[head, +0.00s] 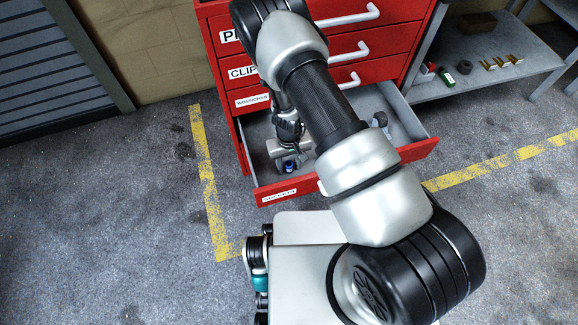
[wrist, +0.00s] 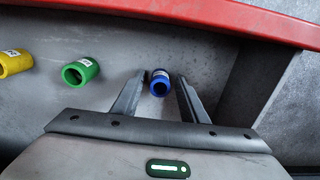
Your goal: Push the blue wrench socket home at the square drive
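The blue wrench socket (wrist: 160,84) lies in the open bottom drawer. It is a short tube with a white label, and its open end faces my wrist camera. My gripper (wrist: 161,77) is open, with one finger on each side of the socket. A small gap shows beside each finger. In the head view the blue socket (head: 288,167) is a small patch below my gripper, inside the drawer, partly hidden by it. I cannot make out a wrench or its square drive in either view.
A green socket (wrist: 80,72) and a yellow socket (wrist: 15,63) lie to the left in the drawer (head: 335,174). A grey shelf (head: 470,82) with small parts stands at right.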

